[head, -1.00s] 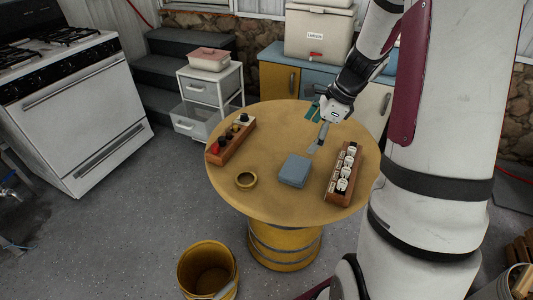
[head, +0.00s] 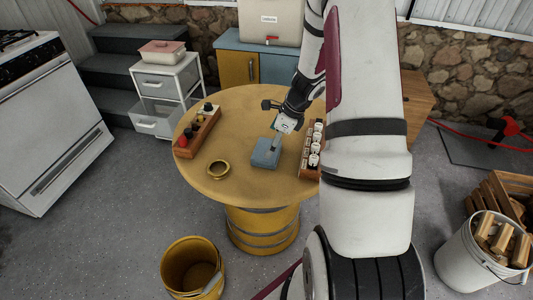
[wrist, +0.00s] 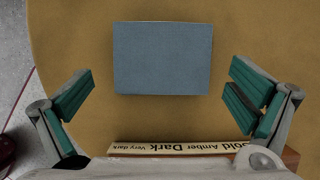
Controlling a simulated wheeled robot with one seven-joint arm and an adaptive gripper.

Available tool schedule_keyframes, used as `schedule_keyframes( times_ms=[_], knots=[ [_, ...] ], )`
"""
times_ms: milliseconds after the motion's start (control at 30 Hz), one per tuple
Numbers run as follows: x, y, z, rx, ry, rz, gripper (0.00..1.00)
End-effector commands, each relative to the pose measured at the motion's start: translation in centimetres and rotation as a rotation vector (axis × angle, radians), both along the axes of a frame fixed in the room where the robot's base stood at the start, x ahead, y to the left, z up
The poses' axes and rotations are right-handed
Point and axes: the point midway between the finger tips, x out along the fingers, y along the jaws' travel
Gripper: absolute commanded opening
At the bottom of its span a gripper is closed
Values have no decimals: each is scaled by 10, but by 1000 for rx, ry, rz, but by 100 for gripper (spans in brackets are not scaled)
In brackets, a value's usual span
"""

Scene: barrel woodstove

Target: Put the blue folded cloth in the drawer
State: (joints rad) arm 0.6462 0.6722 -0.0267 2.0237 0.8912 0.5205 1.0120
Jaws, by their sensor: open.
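The blue folded cloth (head: 264,156) lies flat on the round wooden table (head: 235,104). It also shows whole in the wrist view (wrist: 162,58), between and ahead of the fingers. My gripper (head: 277,143) is above the cloth, pointing down. In the wrist view my gripper (wrist: 162,84) is open, its green-padded fingers wide apart on either side of the cloth, with nothing between them. A white drawer cart behind the table at left has an upper drawer (head: 161,83) that looks shut and a lower drawer (head: 153,121) that stands pulled out.
A rack of white-topped jars (head: 313,146) is close right of the cloth. A pink-lidded box (head: 162,51) sits on the cart. A yellow bucket (head: 190,264) stands in front.

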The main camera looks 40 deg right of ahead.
Motion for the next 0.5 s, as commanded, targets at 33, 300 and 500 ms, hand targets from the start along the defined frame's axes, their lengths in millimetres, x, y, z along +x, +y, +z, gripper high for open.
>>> schedule_keyframes(
  times_ms=[33,300,500],
  knots=[
    [2,1,-6,2,1,0,100],
    [15,9,-40,2,2,0,100],
    [17,10,-45,0,0,1,100]
  ],
)
